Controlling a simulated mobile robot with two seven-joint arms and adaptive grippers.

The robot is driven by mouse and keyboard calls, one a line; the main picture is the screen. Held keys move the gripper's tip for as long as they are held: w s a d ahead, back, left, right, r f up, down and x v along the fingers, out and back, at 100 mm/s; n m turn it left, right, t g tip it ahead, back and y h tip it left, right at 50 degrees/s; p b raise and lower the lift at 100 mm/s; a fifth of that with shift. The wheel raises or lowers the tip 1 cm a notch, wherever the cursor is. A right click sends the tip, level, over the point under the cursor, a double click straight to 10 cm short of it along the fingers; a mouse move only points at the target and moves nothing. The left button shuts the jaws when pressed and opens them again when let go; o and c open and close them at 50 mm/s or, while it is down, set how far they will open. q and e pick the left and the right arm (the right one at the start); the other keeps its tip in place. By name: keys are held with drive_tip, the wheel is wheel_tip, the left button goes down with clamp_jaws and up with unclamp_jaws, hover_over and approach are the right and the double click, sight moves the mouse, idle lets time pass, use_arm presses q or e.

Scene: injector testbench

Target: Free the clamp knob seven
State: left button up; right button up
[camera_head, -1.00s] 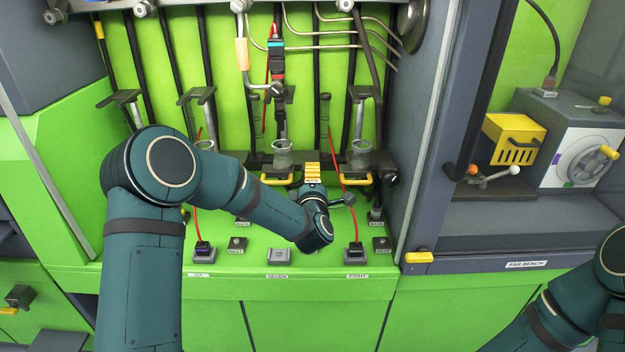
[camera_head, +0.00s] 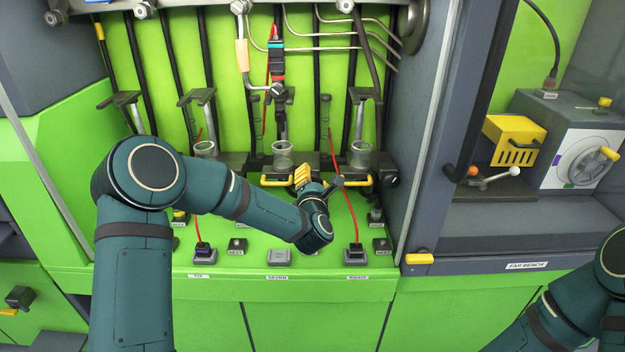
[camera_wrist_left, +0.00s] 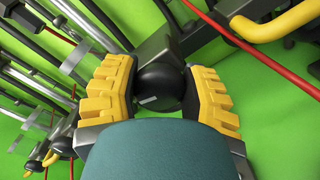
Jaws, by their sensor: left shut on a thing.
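The clamp knob (camera_wrist_left: 160,88) is a round black knob in the left wrist view, in front of a dark clamp bar on the green panel. My left gripper (camera_head: 301,174) reaches the middle clamp in the head view, just below a glass cup. In the left wrist view its two yellow ribbed fingers (camera_wrist_left: 163,86) are shut on the knob, one on each side. The gripper hides the knob in the head view. The SEVEN label (camera_head: 277,278) is on the bench edge below. My right arm shows only at the lower right, with its gripper out of view.
Glass cups (camera_head: 283,155) sit in the clamps, with yellow handles (camera_head: 360,181) beside my gripper. Red cables (camera_head: 347,212) run down to the small blocks on the green ledge. A grey pillar (camera_head: 425,130) stands at the right, before the far bench (camera_head: 520,222).

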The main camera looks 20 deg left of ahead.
idle(0.5)
use_arm(q)
drive_tip(key=o, duration=1.2)
drive_tip(key=v, duration=1.2)
